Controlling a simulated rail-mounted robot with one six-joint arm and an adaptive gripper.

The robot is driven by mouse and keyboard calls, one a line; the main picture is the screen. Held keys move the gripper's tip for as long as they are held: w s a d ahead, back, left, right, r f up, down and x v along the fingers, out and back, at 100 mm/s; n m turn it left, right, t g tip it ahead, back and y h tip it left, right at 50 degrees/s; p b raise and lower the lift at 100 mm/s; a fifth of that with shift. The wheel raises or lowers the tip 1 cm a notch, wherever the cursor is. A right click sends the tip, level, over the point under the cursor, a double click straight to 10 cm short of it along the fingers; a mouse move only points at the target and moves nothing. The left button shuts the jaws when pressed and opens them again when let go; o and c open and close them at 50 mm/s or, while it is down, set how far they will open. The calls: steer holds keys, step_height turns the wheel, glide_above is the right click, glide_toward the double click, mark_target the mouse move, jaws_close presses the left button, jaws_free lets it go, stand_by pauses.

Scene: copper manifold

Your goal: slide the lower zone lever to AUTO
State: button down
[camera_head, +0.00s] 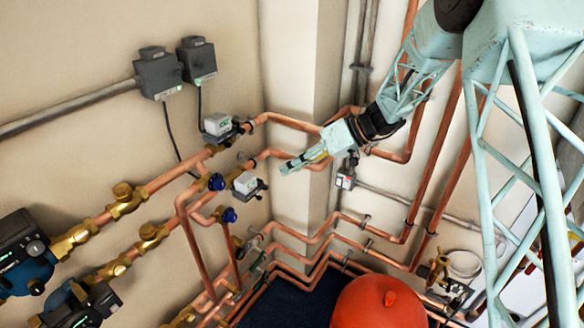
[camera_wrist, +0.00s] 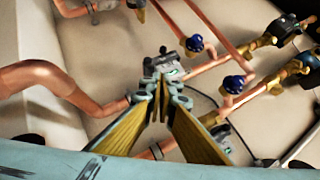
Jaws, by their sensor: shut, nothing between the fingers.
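The lower zone valve (camera_head: 245,183) has a small white and grey box on the lower horizontal copper pipe, with a dark part at its right. Its lever is too small to make out. The upper zone valve (camera_head: 217,124) is a similar box above and to the left of it. My gripper (camera_head: 285,170) is shut and empty. In the head view its tips point left towards the lower valve, with a gap in the picture. In the wrist view my gripper (camera_wrist: 160,80) has its yellow-padded fingers meeting in front of a grey box, which they partly cover; the lever position cannot be told.
Blue-capped valves (camera_head: 217,181) sit left of and below the lower valve. Copper pipes (camera_head: 290,123) run behind and right of my gripper. Blue-black pumps (camera_head: 25,255) are at the left, and a red vessel (camera_head: 378,302) stands below. Open air lies below my gripper.

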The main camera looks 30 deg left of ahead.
mark_target(259, 198)
steer(key=x, duration=0.3)
steer(key=d+x, duration=0.1)
steer(key=x, duration=0.2)
steer(key=f+x, duration=0.1)
steer(key=x, duration=0.1)
steer(key=shift+s+a+f, duration=0.1)
steer(key=shift+s+f, duration=0.25)
steer(key=shift+s, duration=0.2)
steer(key=shift+s+f, duration=0.25)
steer(key=shift+f, duration=0.15)
steer(key=shift+s+f, duration=0.15)
steer(key=shift+f, duration=0.05)
steer(key=shift+s+b, duration=0.1)
steer(key=shift+b, duration=0.25)
steer(key=s+b, duration=0.2)
steer(key=b, duration=0.1)
steer(key=shift+s+a, duration=0.1)
steer(key=shift+s, duration=0.3)
steer(key=shift+w+r, duration=0.1)
steer(key=shift+r, duration=0.05)
